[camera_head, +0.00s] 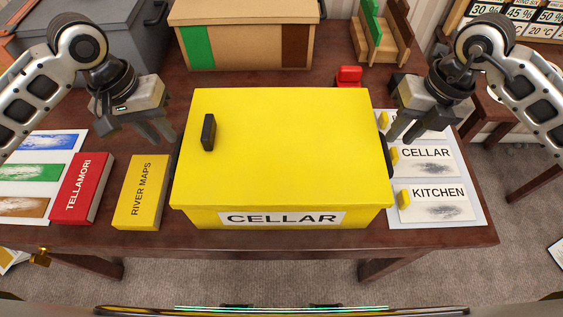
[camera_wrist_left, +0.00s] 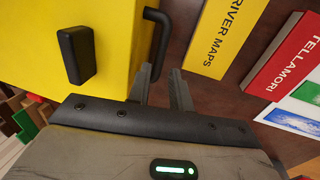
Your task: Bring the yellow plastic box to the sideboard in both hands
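The yellow plastic box (camera_head: 290,140) stands closed on the dark wooden table, with a CELLAR label (camera_head: 282,219) on its front. A black handle sticks out from each short side; the left handle (camera_wrist_left: 156,38) shows in the left wrist view and the right handle (camera_head: 388,156) in the head view. My right gripper (camera_head: 400,132) appears open and empty, above and beside the right handle.
A yellow RIVER MAPS book (camera_head: 141,192) and a red TELLAMORI book (camera_head: 80,188) lie left of the box. A card board with CELLAR and KITCHEN labels (camera_head: 435,200) lies right. A cardboard box (camera_head: 245,40) stands behind, with a small red object (camera_head: 348,76) nearer.

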